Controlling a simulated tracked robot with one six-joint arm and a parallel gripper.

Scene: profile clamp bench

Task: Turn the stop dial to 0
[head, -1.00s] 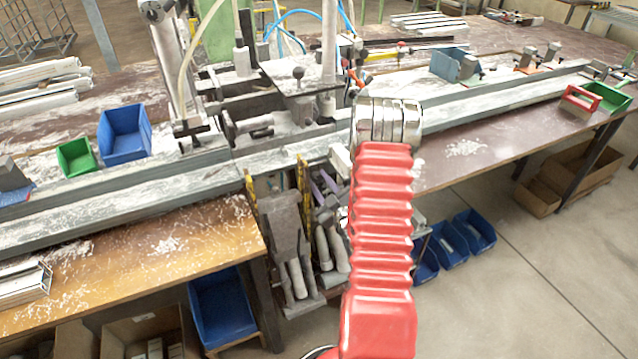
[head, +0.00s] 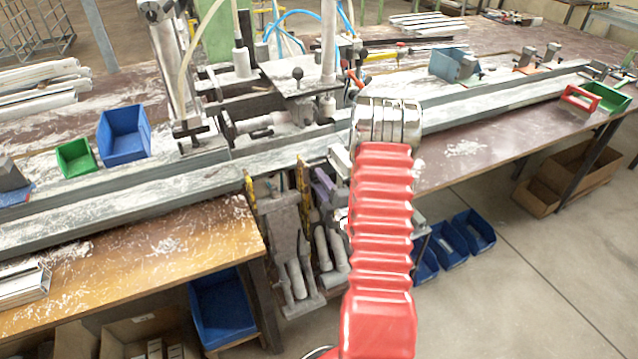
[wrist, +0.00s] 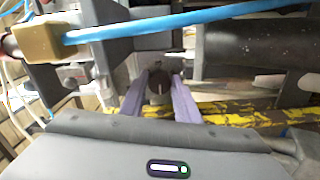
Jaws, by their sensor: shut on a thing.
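The stop dial (wrist: 158,87) shows in the wrist view as a small dark round knob with a pale, nearly upright line on its face. My gripper (wrist: 159,93) has one lavender finger on each side of it and is shut on it. No scale or numbers can be read. In the head view my gripper (head: 324,185) shows as lavender fingers just below the bench's front rail, left of my red-sleeved arm. The dial cannot be made out there; my arm hides part of that area.
A blue hose (wrist: 190,22) crosses close above the fingers in the wrist view. A dark cylinder (wrist: 255,50) is at upper right, with a yellow-black striped bar (wrist: 240,108) below it. The clamp machine (head: 290,85) stands behind the long rail (head: 110,195).

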